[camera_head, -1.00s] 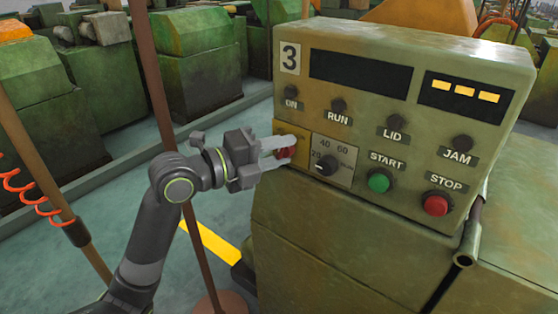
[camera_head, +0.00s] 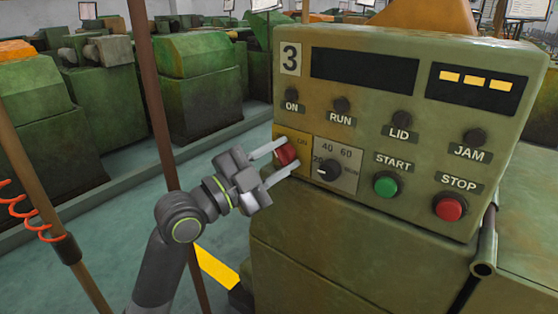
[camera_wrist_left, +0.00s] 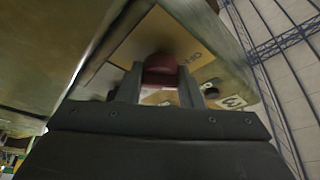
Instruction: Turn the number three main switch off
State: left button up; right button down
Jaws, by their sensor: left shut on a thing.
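The number three panel (camera_head: 345,125) faces me in the head view, with a "3" plate at its upper left. Its main switch is a red knob (camera_head: 287,153) on a yellow plate (camera_head: 303,168), with "ON" lettered beside it. My left gripper (camera_head: 279,160) is shut on the red knob, one finger on each side. In the left wrist view the red knob (camera_wrist_left: 160,72) sits between the two fingers (camera_wrist_left: 158,92), and the plate's "OFF" lettering shows beyond it. The knob's exact angle is hard to tell. My right gripper is not in view.
A black dial (camera_head: 328,171) sits right of the switch, close to my lower finger. A green START button (camera_head: 386,187) and red STOP button (camera_head: 449,207) are further right. A brown pole (camera_head: 160,130) stands behind my left arm. Green machines (camera_head: 195,85) line the back.

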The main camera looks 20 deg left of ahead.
pick_arm(q)
jog(key=shift+f+n+t, duration=0.1)
jog(key=shift+n+t, duration=0.2)
jog(key=shift+n, duration=0.8)
jog(key=o, duration=1)
jog(key=shift+s+a, duration=0.1)
jog(key=p+v, duration=0.3)
jog(key=v, duration=1.4)
jog(key=shift+s+f, duration=0.15)
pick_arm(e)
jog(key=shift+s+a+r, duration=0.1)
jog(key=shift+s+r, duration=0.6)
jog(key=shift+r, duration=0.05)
